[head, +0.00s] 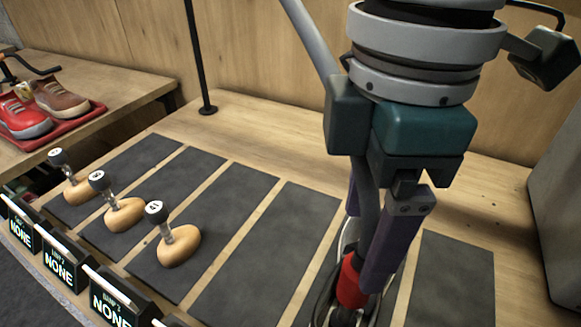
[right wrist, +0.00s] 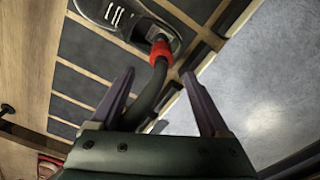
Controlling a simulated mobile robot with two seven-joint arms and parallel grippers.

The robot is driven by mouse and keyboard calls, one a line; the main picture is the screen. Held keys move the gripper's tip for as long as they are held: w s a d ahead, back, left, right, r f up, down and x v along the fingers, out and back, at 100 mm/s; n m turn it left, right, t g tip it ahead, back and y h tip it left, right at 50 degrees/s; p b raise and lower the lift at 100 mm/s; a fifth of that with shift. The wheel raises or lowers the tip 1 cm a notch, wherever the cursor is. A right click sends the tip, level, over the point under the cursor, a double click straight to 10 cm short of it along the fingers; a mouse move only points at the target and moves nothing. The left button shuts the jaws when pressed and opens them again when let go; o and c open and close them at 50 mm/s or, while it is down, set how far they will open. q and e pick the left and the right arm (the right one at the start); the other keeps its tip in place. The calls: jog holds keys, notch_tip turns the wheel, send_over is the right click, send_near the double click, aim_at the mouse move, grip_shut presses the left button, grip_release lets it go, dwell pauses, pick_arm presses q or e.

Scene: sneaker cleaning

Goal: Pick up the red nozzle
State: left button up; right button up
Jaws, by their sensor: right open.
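The red nozzle (head: 349,283) is a short red collar at the end of a dark hose (head: 367,190). It sits low by a dark sneaker with pale laces, on the mat area. My right gripper (head: 365,265) points down with purple fingers, one beside the nozzle. In the right wrist view the fingers (right wrist: 158,76) are apart, the hose (right wrist: 150,95) runs between them, and the red nozzle (right wrist: 160,50) lies beyond the tips, by the sneaker (right wrist: 122,14). I cannot tell whether a finger touches it. My left gripper is not in view.
Several dark mats (head: 235,200) lie on the wooden bench. A grey box (head: 556,190) stands at right.

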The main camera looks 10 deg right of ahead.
aim_at(364, 253)
notch_tip(364, 253, down, 4)
jog(key=shift+s+d+r, duration=0.15)
notch_tip(364, 253, down, 6)
jog(key=shift+d+f, duration=0.1)
jog(key=shift+d, duration=0.05)
grip_shut()
dwell(0.6)
dwell(0.9)
